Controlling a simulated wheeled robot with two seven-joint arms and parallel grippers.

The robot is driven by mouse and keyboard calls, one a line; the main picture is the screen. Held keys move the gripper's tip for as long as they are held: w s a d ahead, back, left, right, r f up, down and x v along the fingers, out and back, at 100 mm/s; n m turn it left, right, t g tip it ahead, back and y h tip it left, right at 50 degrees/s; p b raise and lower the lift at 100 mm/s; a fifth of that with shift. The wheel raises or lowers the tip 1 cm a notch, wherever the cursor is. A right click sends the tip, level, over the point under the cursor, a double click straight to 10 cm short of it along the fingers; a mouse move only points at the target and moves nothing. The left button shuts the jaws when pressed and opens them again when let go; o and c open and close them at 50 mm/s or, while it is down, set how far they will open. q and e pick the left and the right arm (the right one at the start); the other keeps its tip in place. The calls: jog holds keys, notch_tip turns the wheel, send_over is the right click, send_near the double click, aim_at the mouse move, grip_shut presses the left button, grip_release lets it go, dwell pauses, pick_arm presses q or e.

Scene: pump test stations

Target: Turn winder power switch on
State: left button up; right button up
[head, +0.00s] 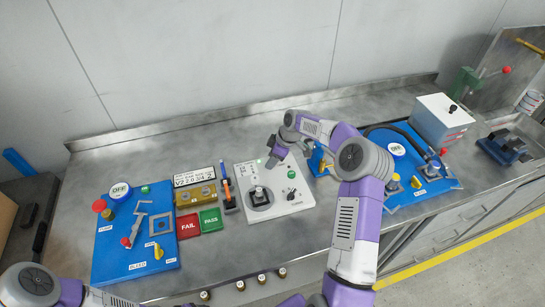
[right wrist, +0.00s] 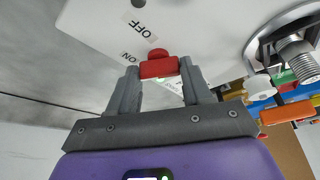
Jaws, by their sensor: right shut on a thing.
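The winder is a white panel (head: 297,201) in the middle of the bench. My right gripper (head: 272,158) is at its top edge in the head view and hides the power switch there. In the right wrist view, the red switch lever (right wrist: 159,64) sits between the two grey fingertips of my right gripper (right wrist: 160,70), which is shut on it. An OFF label (right wrist: 155,30) and an ON label (right wrist: 127,56) are printed on the white panel beside it. I cannot tell which position the lever is in. My left gripper is not in view; part of my left arm shows at bottom left.
A blue panel (head: 107,255) with an OFF disc stands at left. Red FAIL (head: 188,225) and green PASS (head: 210,219) pads lie beside the winder. Another blue panel (head: 437,182) and a white-topped box (head: 441,115) are at right, beyond my right arm.

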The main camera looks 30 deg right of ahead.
jog(key=o, duration=1.1)
jog(key=shift+c, duration=0.2)
jog(key=v, duration=0.7)
jog(key=shift+r+p, duration=0.3)
jog(key=shift+p, duration=0.15)
